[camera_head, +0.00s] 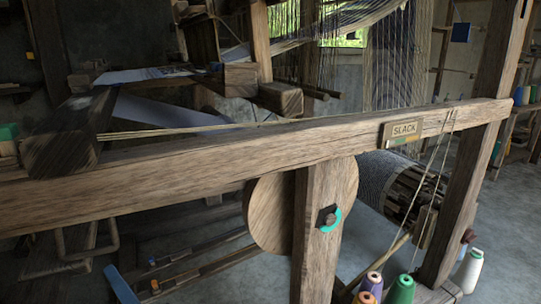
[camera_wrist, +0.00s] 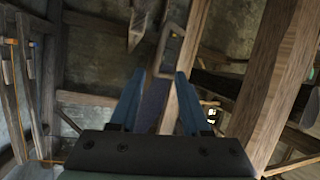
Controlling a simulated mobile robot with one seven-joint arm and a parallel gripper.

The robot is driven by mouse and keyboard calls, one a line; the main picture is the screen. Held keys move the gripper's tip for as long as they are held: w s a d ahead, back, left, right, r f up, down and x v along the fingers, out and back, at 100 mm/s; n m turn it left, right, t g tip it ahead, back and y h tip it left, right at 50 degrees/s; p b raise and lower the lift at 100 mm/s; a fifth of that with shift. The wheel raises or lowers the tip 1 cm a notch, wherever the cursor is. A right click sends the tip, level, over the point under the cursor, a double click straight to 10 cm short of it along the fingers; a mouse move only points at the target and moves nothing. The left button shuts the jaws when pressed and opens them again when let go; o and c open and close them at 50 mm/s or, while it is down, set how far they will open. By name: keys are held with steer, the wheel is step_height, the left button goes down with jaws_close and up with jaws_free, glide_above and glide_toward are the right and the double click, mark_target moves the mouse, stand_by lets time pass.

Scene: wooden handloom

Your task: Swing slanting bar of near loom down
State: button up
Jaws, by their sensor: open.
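The near loom's long wooden beam (camera_head: 250,153) crosses the head view, rising to the right, and carries a small "SLACK" sign (camera_head: 401,131). A thin, pale slanting bar (camera_head: 376,262) shows low on the right, beside cords hanging from the beam; its lower end is hidden by spools. I cannot tell for sure that it is the task's bar. My gripper (camera_wrist: 158,82) is open in the wrist view, with two blue fingers and nothing held between them. A bent bracket (camera_wrist: 166,48) appears beyond the fingertips, apparently not touched.
A loom post (camera_head: 318,235) with a teal-ringed bolt stands before a round wooden disc (camera_head: 268,215). Several thread spools (camera_head: 400,290) crowd the lower right. A thick timber (camera_wrist: 275,85) runs close on the right in the wrist view. Floor (camera_head: 515,215) is clear at the right.

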steer(key=w+d+r+n+t+h, duration=0.2)
steer(key=d+r+h, duration=0.25)
steer(key=d, duration=0.45)
steer(key=w+d+r+n+t+h, duration=0.1)
steer(key=d+r+t+h, duration=0.1)
steer(key=d+r+h, duration=0.5)
steer(key=w+d+r+n+t+h, duration=0.15)
steer(key=d+h, duration=0.35)
steer(key=d, duration=0.6)
steer(key=s+r+t+p, duration=0.3)
steer(key=s+r+p, duration=0.1)
steer(key=r, duration=0.9)
steer(key=s+r+t+p, duration=0.4)
steer(key=s+r, duration=0.1)
steer(key=r, duration=0.7)
steer(key=s+r+t+p, duration=0.3)
steer(key=s+r+p, duration=0.15)
steer(key=r, duration=0.85)
step_height(320, 180, up, 34)
steer(key=p, duration=3.4)
steer(key=shift+w+a+f, duration=0.15)
steer(key=shift+w+a, duration=0.15)
steer(key=shift+w, duration=0.1)
steer(key=shift+n+y, duration=0.25)
